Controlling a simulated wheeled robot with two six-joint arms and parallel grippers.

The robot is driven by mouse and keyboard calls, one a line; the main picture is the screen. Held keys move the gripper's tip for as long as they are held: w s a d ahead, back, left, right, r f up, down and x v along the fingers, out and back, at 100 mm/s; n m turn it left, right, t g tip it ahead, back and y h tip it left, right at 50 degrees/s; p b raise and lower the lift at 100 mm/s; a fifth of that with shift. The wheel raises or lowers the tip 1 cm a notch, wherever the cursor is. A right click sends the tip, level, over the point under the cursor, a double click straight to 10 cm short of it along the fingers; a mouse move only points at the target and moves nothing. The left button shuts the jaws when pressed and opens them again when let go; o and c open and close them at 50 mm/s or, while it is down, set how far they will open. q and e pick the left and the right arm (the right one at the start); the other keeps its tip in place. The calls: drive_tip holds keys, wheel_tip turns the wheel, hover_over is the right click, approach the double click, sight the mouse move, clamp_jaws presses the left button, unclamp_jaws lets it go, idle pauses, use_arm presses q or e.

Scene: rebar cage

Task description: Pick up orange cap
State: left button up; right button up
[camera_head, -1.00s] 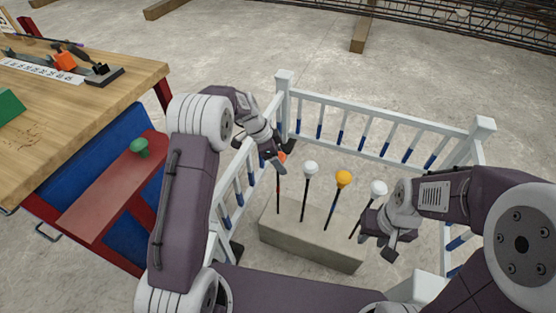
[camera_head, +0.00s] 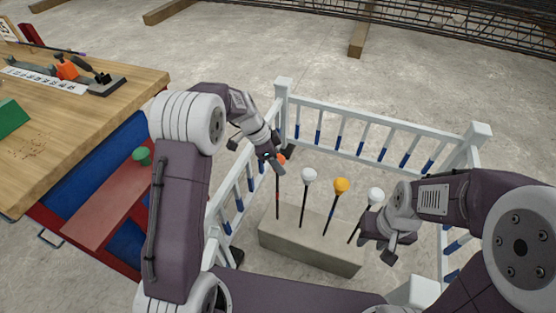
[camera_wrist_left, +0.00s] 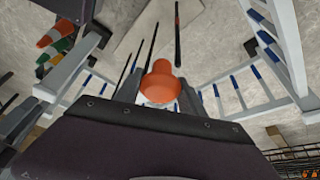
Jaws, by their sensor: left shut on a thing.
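The orange cap (camera_head: 281,158) is at the tips of my left gripper (camera_head: 275,160), at the top of the leftmost dark rod (camera_head: 277,195). In the left wrist view the orange cap (camera_wrist_left: 160,88) sits between the gripper's fingers, with its narrow end towards the rods. My left gripper is shut on it. I cannot tell whether the cap still touches the rod. My right gripper (camera_head: 378,240) hangs beside the rightmost rod, its jaws too unclear to judge.
Two white caps (camera_head: 309,175) (camera_head: 375,195) and a yellow-orange cap (camera_head: 341,185) top other rods in a concrete block (camera_head: 300,243). A white railing (camera_head: 375,128) surrounds it.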

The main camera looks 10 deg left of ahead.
use_arm(q)
drive_tip(key=s+d+r+p, duration=0.1)
drive_tip(key=s+r, duration=0.4)
drive_tip(key=s, duration=0.4)
drive_tip(key=shift+d+r, duration=0.2)
drive_tip(key=shift+d, duration=0.1)
